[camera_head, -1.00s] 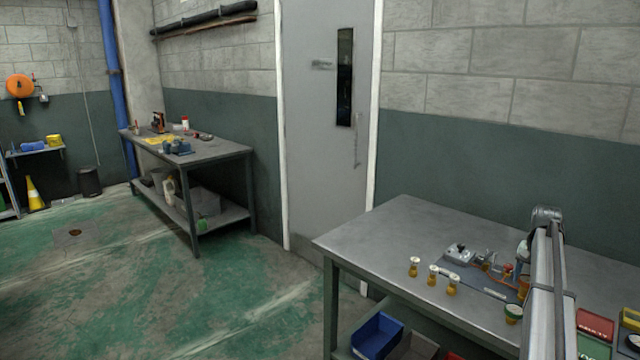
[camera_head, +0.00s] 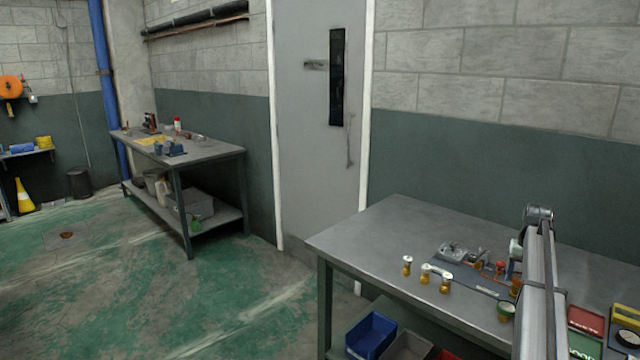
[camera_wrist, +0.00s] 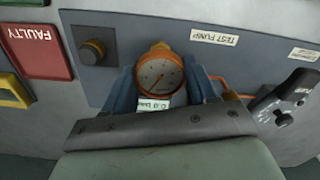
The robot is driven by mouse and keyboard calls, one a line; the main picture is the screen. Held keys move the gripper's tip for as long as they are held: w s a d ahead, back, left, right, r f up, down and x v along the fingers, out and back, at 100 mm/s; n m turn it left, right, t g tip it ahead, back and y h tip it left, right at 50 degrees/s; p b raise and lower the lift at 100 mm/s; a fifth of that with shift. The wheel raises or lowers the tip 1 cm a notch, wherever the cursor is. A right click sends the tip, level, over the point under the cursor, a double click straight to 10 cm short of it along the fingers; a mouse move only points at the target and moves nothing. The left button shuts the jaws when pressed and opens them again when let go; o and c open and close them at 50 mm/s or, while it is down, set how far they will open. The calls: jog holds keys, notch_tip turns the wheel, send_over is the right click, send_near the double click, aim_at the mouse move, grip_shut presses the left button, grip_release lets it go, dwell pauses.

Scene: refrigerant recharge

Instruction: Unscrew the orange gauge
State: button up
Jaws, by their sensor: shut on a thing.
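The orange gauge (camera_wrist: 159,80) has a round dial with an orange rim and sits at the centre of the wrist view. A small white label (camera_wrist: 153,104) shows at its lower edge. My gripper (camera_wrist: 160,72) has its blue-grey fingers on the left and right of the gauge, shut on it. The gauge is at the grey test pump panel (camera_wrist: 235,62), with an orange fitting at its top. The joint below the gauge is hidden. In the head view my arm covers part of this area, so I cannot clearly make out the gauge or fingertips there.
A red tray marked FAULTY (camera_wrist: 38,40) and a dark knob (camera_wrist: 92,52) lie left of the gauge. A black lever (camera_wrist: 285,97) and an orange pipe are on the right. Small amber fittings (camera_head: 446,283) stand on the bench (camera_head: 375,230), whose left part is clear.

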dwell(0.3)
jog(key=shift+n, duration=1.8)
jog(key=shift+n, duration=2.9)
jog(key=shift+r, duration=0.15)
